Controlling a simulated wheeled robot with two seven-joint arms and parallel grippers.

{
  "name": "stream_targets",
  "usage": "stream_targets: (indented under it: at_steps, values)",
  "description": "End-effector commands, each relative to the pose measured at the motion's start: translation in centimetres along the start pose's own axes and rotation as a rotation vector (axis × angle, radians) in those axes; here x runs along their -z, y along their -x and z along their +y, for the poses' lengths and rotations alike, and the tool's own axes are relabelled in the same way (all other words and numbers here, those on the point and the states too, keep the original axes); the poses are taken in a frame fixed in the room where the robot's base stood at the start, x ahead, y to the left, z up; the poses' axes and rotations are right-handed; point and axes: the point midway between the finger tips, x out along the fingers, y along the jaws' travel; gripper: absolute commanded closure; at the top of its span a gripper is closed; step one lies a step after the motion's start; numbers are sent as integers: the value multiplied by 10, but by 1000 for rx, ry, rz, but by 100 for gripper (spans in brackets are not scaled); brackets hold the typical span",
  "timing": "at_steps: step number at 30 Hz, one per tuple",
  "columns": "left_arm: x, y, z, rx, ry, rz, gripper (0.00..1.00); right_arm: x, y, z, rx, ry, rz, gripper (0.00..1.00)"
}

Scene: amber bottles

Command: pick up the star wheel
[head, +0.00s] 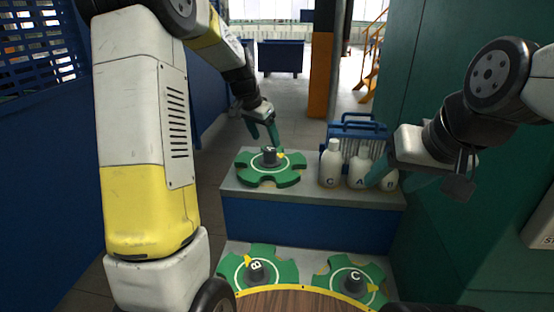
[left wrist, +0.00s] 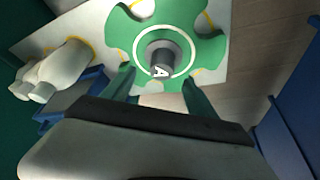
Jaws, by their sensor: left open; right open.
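A green star wheel (head: 270,167) with a grey hub and white ring lies flat on the raised grey bench. In the left wrist view this star wheel (left wrist: 165,45) shows the letter A on its hub. My left gripper (head: 264,132) is open and empty, just above and behind the hub; in the left wrist view its fingers (left wrist: 160,82) stand apart on the near side of the hub. Two more star wheels, one marked B (head: 257,270) and one marked C (head: 352,280), lie on the lower shelf. My right gripper (head: 403,180) is open, near the bottles.
White bottles marked C (head: 331,164), A (head: 359,170) and B (head: 390,179) stand on the bench right of the wheel. A blue carrier (head: 350,134) stands behind them. A green wall is at the right.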

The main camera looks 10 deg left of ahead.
Motion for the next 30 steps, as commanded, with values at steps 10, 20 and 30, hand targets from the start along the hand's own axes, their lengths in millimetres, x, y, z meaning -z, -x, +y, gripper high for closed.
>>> stream_targets:
  at_steps: [10, 20, 30]
  values:
    - [0, -42, -2, -2, 0, -4, 33, 0, 0, 0, 0, 0, 0, 41]
    - [2, -75, -4, 0, 0, 1, 33, 0, 0, 0, 0, 0, 0, 41]
    - [2, -74, -4, 0, 0, 0, 64, 0, 0, 0, 0, 0, 0, 41]
